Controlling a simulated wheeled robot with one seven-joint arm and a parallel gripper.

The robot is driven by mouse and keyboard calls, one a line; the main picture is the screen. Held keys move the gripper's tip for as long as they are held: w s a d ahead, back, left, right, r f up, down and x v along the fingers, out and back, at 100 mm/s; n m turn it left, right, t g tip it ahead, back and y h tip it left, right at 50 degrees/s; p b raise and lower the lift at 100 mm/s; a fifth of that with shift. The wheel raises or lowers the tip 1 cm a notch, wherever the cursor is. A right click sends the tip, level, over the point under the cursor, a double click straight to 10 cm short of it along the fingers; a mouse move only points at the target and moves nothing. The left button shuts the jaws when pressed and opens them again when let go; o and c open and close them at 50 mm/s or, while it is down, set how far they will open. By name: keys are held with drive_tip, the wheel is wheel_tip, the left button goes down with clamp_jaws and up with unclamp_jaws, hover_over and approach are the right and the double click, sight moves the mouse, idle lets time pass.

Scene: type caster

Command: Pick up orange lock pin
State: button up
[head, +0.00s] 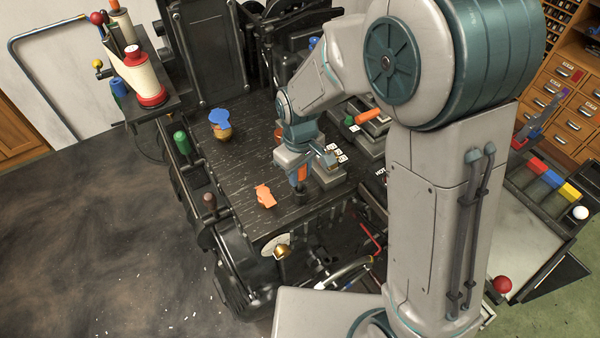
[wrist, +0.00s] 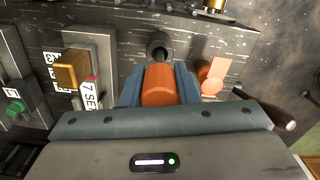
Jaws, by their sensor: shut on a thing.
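The orange lock pin (wrist: 158,86) shows as an orange cylinder between the two blue-grey fingers of my gripper (wrist: 160,88) in the wrist view. My gripper is shut on it, with a finger against each side. In the head view the pin (head: 302,174) shows as a small orange patch at my gripper (head: 300,183), low over the dark worktop. Its lower end is hidden, so I cannot tell whether it touches the surface. A dark round socket or knob (wrist: 158,45) lies just beyond it in the wrist view.
A lighter orange piece (head: 265,197) stands left of my gripper on the worktop (head: 245,165). A blue-topped yellow part (head: 220,122) and a green knob (head: 181,143) are farther left. A switch plate with an ochre block (wrist: 72,70) is close on the wrist view's left.

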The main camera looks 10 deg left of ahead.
drive_tip(key=s+d+r+p, duration=0.3)
drive_tip(key=s+d+r, duration=0.2)
drive_tip(key=d, duration=0.5)
wheel_tip(320, 180, up, 3)
drive_tip(key=shift+s+f+p, duration=0.15)
drive_tip(key=shift+s+p, duration=0.15)
drive_tip(key=shift+d, duration=0.1)
